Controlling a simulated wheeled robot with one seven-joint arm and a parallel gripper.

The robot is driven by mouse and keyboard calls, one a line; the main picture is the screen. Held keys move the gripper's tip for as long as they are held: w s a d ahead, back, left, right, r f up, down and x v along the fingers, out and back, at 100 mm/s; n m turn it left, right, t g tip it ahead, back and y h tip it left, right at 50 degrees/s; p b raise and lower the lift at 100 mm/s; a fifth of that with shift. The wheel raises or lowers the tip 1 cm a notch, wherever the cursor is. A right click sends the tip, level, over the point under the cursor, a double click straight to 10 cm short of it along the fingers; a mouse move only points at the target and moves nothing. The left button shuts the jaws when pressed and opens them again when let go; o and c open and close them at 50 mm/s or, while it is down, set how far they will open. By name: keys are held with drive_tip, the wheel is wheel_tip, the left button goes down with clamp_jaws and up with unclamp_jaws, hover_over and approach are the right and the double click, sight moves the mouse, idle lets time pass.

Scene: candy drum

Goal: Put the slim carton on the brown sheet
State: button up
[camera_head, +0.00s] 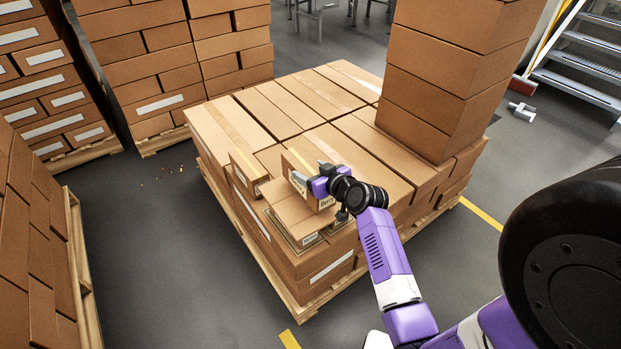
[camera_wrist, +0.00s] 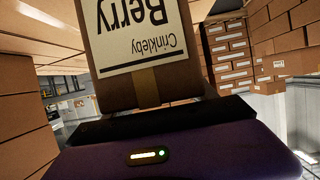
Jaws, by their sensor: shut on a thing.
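My gripper (camera_head: 312,184) is shut on a brown carton (camera_head: 302,163) with a cream label reading "Crinkleby" and "Berry". In the wrist view this carton (camera_wrist: 150,82) fills the upper middle, its label upside down. A narrower brown carton (camera_head: 245,172) stands just left of it on the stack. Low brown cartons with small labels (camera_head: 290,208) lie below and in front of my gripper. They seem to rest on a thin brown sheet (camera_head: 287,240), of which only an edge shows near the stack's front corner. My gripper hides part of this area, and any gap under the held carton is unclear.
The pallet stack (camera_head: 255,125) has a broad flat top behind my gripper. A tall column of boxes (camera_head: 440,85) rises at its back right. More stacked pallets stand left and behind. Grey floor (camera_head: 150,240) is open at the left; metal stairs (camera_head: 590,55) stand far right.

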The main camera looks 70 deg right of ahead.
drive_tip(key=shift+f, duration=1.15)
drive_tip(key=shift+f, duration=0.15)
drive_tip(key=o, duration=1.9)
